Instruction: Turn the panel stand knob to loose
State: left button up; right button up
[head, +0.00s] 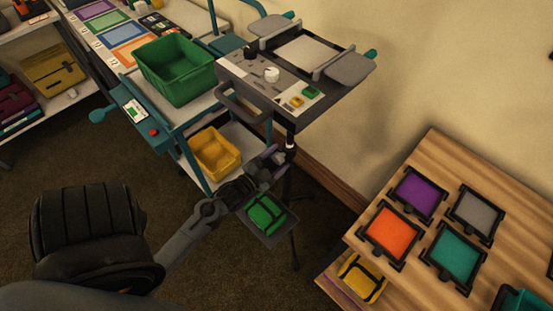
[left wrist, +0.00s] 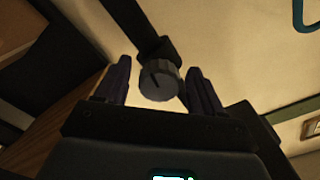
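The panel stand (head: 291,126) is a dark upright pole on thin legs under a grey control panel (head: 240,80). Its knob (left wrist: 158,82) is a round grey knob with a dark pointer line, in the middle of the left wrist view beside the dark pole (left wrist: 143,28). My left gripper (head: 280,156) is at the pole below the panel in the head view. In the left wrist view its two fingers stand apart on either side of the knob, with a gap showing on both sides. The knob is not clear in the head view. My right gripper is not in view.
A green bin (head: 176,72) sits on a blue-framed cart left of the panel, with a yellow bin (head: 215,152) below. A small tray with a green pouch (head: 265,213) is just below my left gripper. A wooden table (head: 480,160) with coloured framed squares stands at right.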

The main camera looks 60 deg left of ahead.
pick_arm(q)
jog(key=c, duration=0.9)
jog(key=shift+r+n+p, duration=0.2)
jog(key=shift+n+p, duration=0.3)
jog(key=shift+p, duration=0.45)
jog(key=shift+c, duration=0.2)
jog(key=n+p, duration=0.4)
jog(key=p, duration=0.2)
jog(key=shift+r+n, duration=0.1)
jog(key=shift+n, duration=0.3)
jog(key=shift+n+p, duration=1.05)
jog(key=shift+n, duration=0.15)
jog(key=shift+d+f+n+p, duration=0.1)
jog(key=shift+f+n+p, duration=0.2)
jog(key=shift+n+p, duration=0.7)
jog(key=shift+n, duration=0.3)
jog(key=shift+f, duration=0.1)
jog(key=o, duration=1)
